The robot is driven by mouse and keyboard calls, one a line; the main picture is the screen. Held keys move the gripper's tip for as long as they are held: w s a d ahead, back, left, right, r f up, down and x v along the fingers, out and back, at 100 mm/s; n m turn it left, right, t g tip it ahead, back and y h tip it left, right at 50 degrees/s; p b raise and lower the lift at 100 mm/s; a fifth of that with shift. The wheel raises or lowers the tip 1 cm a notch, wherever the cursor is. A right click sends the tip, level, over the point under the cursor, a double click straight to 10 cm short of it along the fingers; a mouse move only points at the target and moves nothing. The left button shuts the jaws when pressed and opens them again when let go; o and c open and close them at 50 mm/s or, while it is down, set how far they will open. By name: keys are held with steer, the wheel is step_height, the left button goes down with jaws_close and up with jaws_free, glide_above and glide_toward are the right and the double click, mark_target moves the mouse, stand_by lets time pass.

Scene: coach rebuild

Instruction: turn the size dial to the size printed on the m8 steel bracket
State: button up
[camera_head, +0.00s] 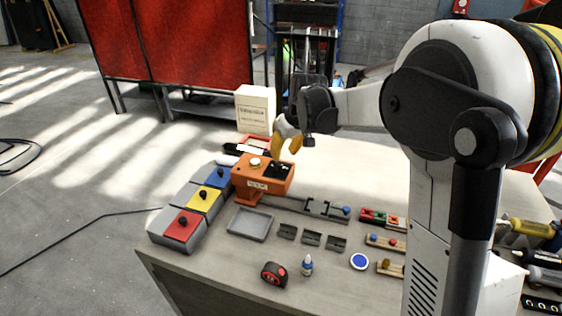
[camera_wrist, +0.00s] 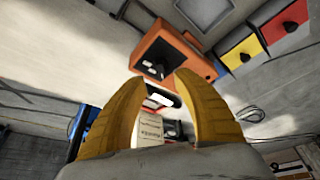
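An orange machine (camera_head: 245,180) stands on the bench, with a pale round knob (camera_head: 254,163) and a dark panel (camera_head: 278,170) on top; I cannot tell for certain which part is the size dial. It also shows in the wrist view (camera_wrist: 192,62). My gripper (camera_head: 281,151) is just above and behind the machine in the head view. Its yellow fingers (camera_wrist: 160,78) are apart with nothing between them. Small grey brackets (camera_head: 311,238) lie in a row in front; their printed sizes are too small to read, so I cannot tell which is the M8 one.
Boxes with red (camera_head: 183,230), yellow (camera_head: 203,202) and blue (camera_head: 219,178) lids stand left of the machine. A grey tray (camera_head: 250,224), tape measure (camera_head: 274,274) and small bottle (camera_head: 307,266) are in front. A printed cream carton (camera_head: 255,112) stands behind.

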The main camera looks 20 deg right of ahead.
steer(key=v, duration=0.4)
steer(key=shift+s, duration=0.15)
